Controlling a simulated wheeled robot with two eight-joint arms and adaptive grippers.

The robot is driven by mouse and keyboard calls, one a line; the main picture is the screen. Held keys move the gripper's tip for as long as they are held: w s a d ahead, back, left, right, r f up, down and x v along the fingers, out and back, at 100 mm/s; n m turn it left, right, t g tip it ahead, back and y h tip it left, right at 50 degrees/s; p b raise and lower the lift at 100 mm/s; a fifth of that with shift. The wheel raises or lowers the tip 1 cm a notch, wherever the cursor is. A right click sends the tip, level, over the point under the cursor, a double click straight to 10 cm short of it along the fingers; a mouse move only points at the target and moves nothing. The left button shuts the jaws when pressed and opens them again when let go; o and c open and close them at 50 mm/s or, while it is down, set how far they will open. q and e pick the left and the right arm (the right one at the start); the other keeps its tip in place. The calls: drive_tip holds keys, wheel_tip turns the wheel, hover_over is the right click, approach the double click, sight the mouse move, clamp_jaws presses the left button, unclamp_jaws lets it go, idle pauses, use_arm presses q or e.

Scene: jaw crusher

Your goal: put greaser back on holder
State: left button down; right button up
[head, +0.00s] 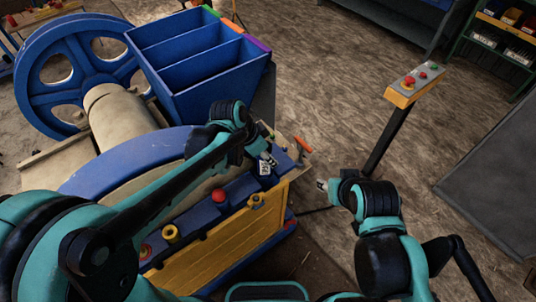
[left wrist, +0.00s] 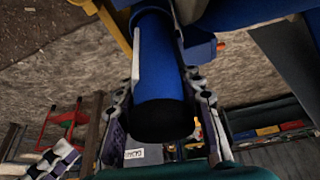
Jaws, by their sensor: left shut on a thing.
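The greaser (left wrist: 163,75), a blue cylinder with a black end, fills the middle of the left wrist view. My left gripper (left wrist: 165,105) is shut on it, one finger on each side. In the head view my left gripper (head: 267,160) is over the right end of the blue and yellow crusher body (head: 250,225), by a small white label. The arm and gripper hide most of the greaser there. I cannot tell which part is the holder, or whether the greaser touches it. My right gripper (head: 323,186) is apart from the crusher, on its right; its opening is unclear.
A blue bin with dividers (head: 195,55) stands behind my left gripper. A red knob (head: 218,195) and yellow knobs (head: 171,233) are along the crusher's front edge. A yellow control box (head: 412,83) on a black post stands at the right.

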use_arm(q)
drive_tip(key=shift+f, duration=0.2)
drive_tip(key=c, duration=0.9)
unclamp_jaws()
wheel_tip(320, 180, up, 10)
drive_tip(key=shift+r, duration=0.1)
drive_tip(key=shift+d, duration=0.1)
